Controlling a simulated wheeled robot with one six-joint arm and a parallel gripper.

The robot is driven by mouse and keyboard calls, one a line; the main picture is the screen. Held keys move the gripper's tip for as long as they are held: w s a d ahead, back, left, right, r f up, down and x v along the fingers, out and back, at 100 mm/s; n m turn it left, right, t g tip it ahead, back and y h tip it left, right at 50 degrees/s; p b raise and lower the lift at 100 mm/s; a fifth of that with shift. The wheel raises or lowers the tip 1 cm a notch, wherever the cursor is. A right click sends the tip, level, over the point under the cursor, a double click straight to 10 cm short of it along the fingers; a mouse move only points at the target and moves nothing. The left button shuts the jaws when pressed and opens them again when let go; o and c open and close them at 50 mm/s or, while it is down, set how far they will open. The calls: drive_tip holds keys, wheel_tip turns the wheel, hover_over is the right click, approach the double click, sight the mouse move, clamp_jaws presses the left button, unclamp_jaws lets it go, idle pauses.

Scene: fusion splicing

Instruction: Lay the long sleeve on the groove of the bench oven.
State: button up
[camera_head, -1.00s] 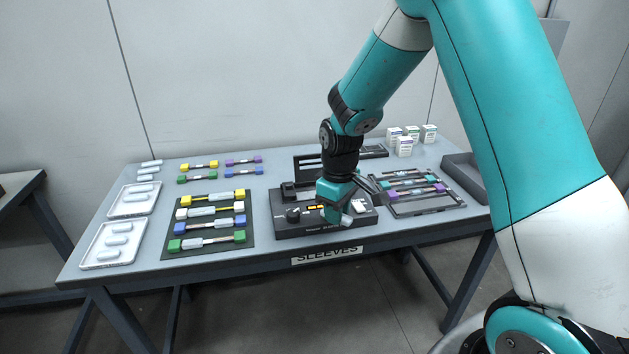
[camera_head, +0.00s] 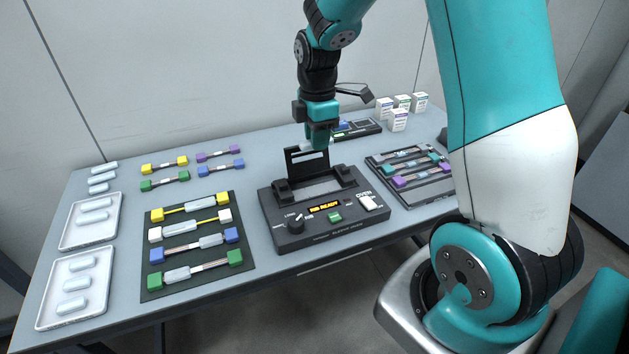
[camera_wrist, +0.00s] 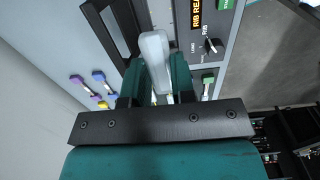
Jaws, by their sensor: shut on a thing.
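My gripper (camera_head: 319,142) is shut on a whitish, round-ended sleeve (camera_wrist: 155,52), seen between its green fingers in the wrist view. In the head view the fingers hide most of that sleeve. The bench oven (camera_head: 345,232) is a black box with a lit display, a knob and a green button. Its lid (camera_head: 293,164) stands open at the back, and the pale groove (camera_head: 316,190) lies bare between two black blocks. The gripper holds the sleeve above the oven, near the raised lid and apart from the groove.
Two white trays (camera_head: 47,318) with several sleeves lie at the left. A dark mat (camera_head: 208,272) holds several colour-ended splices, with smaller ones behind. A dark rack (camera_head: 425,197) stands right of the oven, a dark device (camera_head: 369,128) and white boxes (camera_head: 397,121) at the back.

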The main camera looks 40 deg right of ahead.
sight(317, 190)
wheel_tip(317, 190, down, 12)
drive_tip(key=shift+f, duration=0.25)
drive_tip(key=shift+f, duration=0.15)
drive_tip(key=o, duration=0.8)
drive_tip(key=shift+o, duration=0.4)
wheel_tip(317, 190, up, 12)
drive_tip(key=shift+f, duration=0.1)
drive_tip(key=s+a+r+m+y, duration=0.1)
drive_tip(key=s+a+r+m, duration=0.1)
drive_tip(key=s+a+r, duration=0.3)
drive_tip(key=s+a+r+m+y, duration=0.1)
drive_tip(key=a+r, duration=0.1)
drive_tip(key=a, duration=0.5)
drive_tip(key=s+a+r+m+y, duration=0.1)
drive_tip(key=s+a+r+m, duration=0.1)
drive_tip(key=s+a, duration=0.3)
drive_tip(key=s+a+r+m+y, duration=0.1)
drive_tip(key=s+a, duration=0.4)
drive_tip(key=s, duration=0.6)
drive_tip(key=shift+s+a+r+m, duration=0.15)
drive_tip(key=shift+r+m, duration=0.65)
drive_tip(key=shift+m, duration=0.1)
